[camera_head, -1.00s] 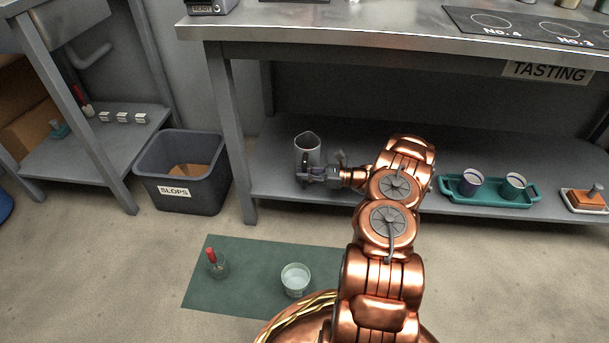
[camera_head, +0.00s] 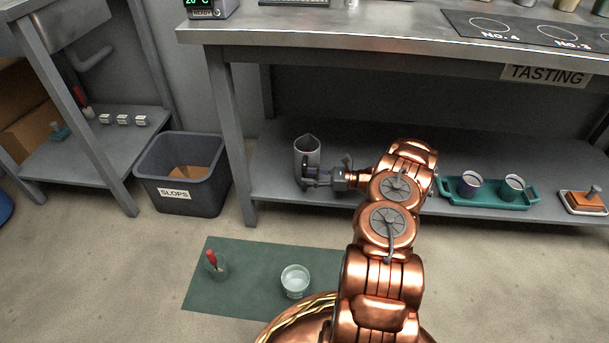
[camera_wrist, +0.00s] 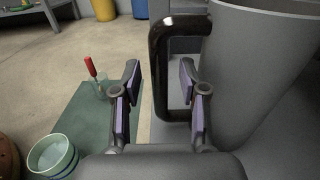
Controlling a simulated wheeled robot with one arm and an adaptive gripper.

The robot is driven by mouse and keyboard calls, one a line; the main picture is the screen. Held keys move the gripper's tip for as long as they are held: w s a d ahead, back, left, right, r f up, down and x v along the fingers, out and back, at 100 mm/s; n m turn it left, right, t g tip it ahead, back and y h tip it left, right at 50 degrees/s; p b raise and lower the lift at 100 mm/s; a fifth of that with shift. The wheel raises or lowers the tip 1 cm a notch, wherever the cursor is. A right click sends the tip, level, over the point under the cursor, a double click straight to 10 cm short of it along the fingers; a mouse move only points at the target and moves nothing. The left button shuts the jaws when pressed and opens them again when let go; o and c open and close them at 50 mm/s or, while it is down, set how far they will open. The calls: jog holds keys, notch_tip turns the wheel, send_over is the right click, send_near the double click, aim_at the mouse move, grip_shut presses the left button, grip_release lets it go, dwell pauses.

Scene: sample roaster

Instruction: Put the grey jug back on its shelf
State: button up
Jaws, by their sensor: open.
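The grey jug (camera_head: 307,158) stands upright on the lower shelf (camera_head: 275,186) of the tasting bench, towards its left end. In the wrist view the jug (camera_wrist: 258,75) fills the right side, with its dark handle (camera_wrist: 158,70) towards my gripper. My gripper (camera_head: 312,181) is beside the jug, at its lower right in the head view. In the wrist view my gripper (camera_wrist: 160,88) is open, with its purple-padded fingers on either side of the handle. Whether a pad touches the handle I cannot tell.
A teal tray (camera_head: 528,199) with two cups and an orange block (camera_head: 583,200) lie further right on the shelf. A slops bin (camera_head: 183,170) stands left of the bench.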

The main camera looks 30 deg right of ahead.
jog(key=p+v, duration=0.2)
jog(key=v, duration=0.8)
jog(key=shift+s, duration=0.1)
dwell(0.3)
